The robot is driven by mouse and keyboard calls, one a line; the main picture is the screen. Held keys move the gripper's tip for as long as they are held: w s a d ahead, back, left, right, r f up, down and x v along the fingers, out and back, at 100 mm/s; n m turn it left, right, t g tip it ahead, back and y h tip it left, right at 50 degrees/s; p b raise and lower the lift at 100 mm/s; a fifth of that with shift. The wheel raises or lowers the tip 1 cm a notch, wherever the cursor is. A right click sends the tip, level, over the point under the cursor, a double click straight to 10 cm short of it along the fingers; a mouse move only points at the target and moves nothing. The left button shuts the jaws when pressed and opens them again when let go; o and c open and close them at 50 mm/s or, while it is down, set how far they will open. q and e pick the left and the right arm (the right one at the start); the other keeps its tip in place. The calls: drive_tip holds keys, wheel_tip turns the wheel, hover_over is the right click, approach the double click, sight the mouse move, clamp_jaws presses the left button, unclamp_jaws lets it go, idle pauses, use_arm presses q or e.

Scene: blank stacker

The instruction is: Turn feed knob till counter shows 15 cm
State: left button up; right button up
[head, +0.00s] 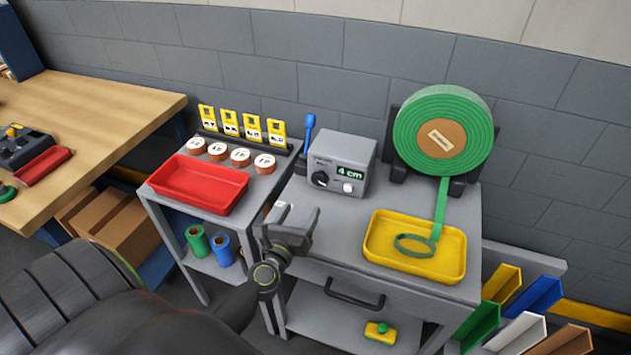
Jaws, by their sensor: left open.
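The grey feeder box (337,163) stands on the right grey cart. Its black feed knob (320,179) is at the lower left of its front. The counter (350,172) beside the knob reads 4 cm in green. A green tape roll (443,131) stands to the right, and its strip hangs down and curls in a yellow tray (458,262). My left gripper (288,222) is open and empty, in front of and below the knob, apart from it. My right gripper is not in view.
A red tray (199,184) and several white-topped rolls lie on the left cart, with yellow tags behind. A blue-handled tool (308,134) stands left of the feeder box. A white button (348,188) sits under the counter. Colored bins stand at lower right.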

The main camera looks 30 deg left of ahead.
sight(318, 180)
use_arm(q)
drive_tip(key=x, duration=1.1)
drive_tip(key=shift+w, duration=0.25)
drive_tip(key=c, duration=1)
